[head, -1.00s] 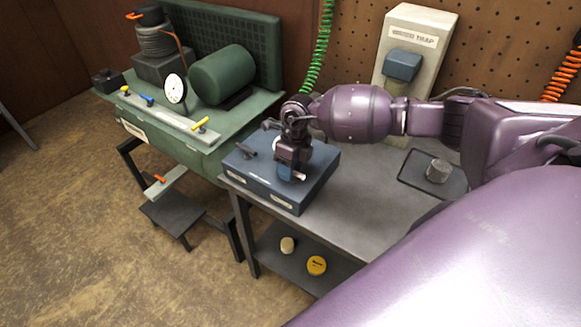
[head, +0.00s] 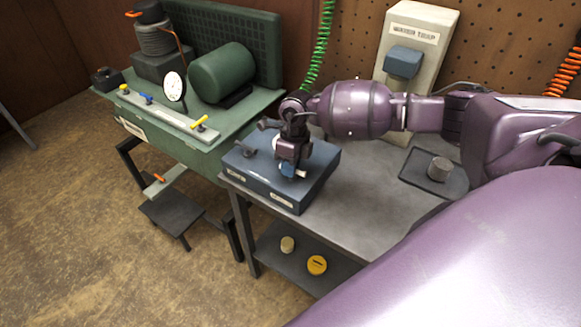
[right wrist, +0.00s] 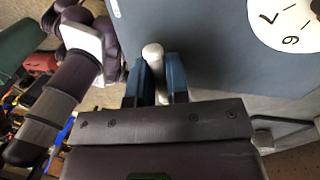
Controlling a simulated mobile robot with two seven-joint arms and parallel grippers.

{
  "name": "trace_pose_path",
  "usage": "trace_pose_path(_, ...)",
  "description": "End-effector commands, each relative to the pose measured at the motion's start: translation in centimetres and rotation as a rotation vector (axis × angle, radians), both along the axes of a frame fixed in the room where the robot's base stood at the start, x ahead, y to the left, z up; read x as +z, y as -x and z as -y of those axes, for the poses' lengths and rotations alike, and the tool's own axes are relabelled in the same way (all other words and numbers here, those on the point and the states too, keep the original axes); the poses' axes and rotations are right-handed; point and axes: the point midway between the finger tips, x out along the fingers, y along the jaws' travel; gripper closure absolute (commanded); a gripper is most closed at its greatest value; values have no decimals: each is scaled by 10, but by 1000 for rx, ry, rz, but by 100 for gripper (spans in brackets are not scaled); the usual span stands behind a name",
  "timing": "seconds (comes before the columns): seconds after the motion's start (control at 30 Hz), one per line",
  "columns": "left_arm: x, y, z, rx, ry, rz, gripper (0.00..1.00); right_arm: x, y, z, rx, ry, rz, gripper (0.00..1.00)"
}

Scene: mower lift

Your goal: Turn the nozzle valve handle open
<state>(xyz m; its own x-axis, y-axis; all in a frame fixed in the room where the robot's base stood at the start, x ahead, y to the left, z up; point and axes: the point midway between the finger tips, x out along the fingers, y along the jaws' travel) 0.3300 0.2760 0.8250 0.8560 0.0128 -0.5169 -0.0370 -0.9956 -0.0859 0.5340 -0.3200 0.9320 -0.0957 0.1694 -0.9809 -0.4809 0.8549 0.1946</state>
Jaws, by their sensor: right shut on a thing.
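A blue box (head: 318,184) with labels on its front sits on the grey bench. My right gripper (head: 290,171) is over the front right part of its top, pointing down. In the right wrist view, the blue fingers (right wrist: 158,78) are shut on a pale, round-ended handle (right wrist: 153,56), which sticks out between them beside the blue box face (right wrist: 205,42). A pale tip (head: 302,174) shows beside the fingers in the head view. The valve body is hidden by the gripper.
A dark lever (head: 246,149) stands on the box's left part. A white dial (right wrist: 290,22) is near the handle. A green machine (head: 222,72) stands left of the bench (head: 375,205). A tray (head: 420,180) with a grey cylinder lies to the right.

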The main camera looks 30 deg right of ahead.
Motion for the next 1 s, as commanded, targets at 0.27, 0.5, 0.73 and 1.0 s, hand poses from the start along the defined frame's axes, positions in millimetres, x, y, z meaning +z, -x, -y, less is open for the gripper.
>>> trace_pose_path(0.27, -27, 5, 0, 1, 0, -17, 57, -3, 1, -3, 238, -1, -2, 100)
trace_pose_path(0.5, -50, 12, -1, 3, 0, -40, 57, -4, 2, -5, 467, -2, -3, 100)
trace_pose_path(0.73, -69, 17, -1, 2, -1, -58, 57, -4, 4, -6, 685, -4, -4, 100)
trace_pose_path(1.0, -89, 20, -1, 1, -1, -78, 57, -4, 6, -7, 944, -4, -5, 100)
